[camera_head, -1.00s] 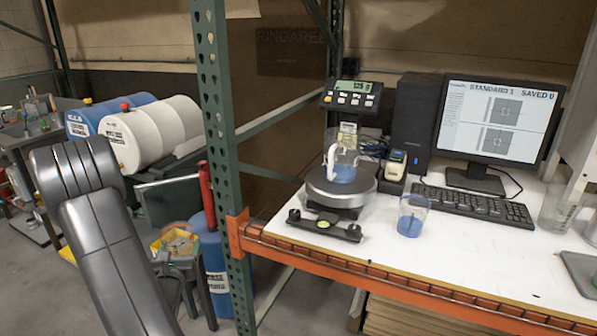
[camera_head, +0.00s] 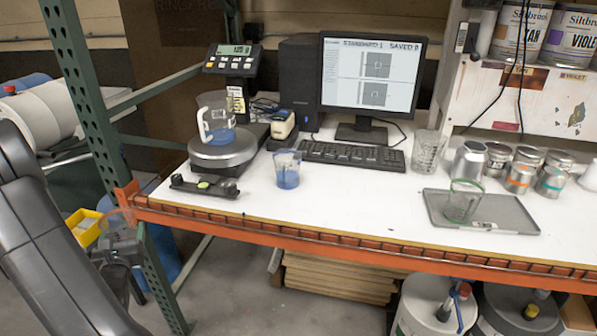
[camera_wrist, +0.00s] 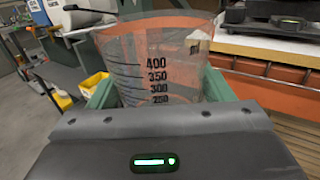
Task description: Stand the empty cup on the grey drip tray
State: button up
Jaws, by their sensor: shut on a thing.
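A clear cup with black graduation marks (camera_wrist: 155,60) is held in my gripper (camera_wrist: 158,100), between its green fingers in the wrist view. I see the background through its wall and no liquid in the part that shows. In the head view my gripper (camera_head: 120,248) is at the lower left, in front of the bench's left end, with the faint clear cup (camera_head: 117,222) above it. The grey drip tray (camera_head: 510,222) lies on the bench at the right, far from my gripper. A clear green-rimmed cup (camera_head: 463,203) stands on the tray's left part.
A jug with blue liquid (camera_head: 216,120) stands on the round scale (camera_head: 222,155). A cup of blue liquid (camera_head: 287,170) stands before the keyboard (camera_head: 350,156). A ribbed glass (camera_head: 428,152) and several cans (camera_head: 520,175) stand behind the tray. An orange beam (camera_head: 300,245) edges the bench.

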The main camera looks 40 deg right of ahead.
aim_at(505, 220)
jog(key=k+l, duration=0.4)
jog(key=l, duration=0.2)
jog(key=k+l, duration=0.4)
jog(key=l, duration=0.2)
jog(key=k+l, duration=0.4)
jog(key=l, duration=0.2)
jog(key=k+l, duration=0.45)
jog(key=l, duration=0.15)
jog(key=k+l, duration=0.4)
jog(key=l, duration=0.2)
jog(key=i+u, duration=0.05)
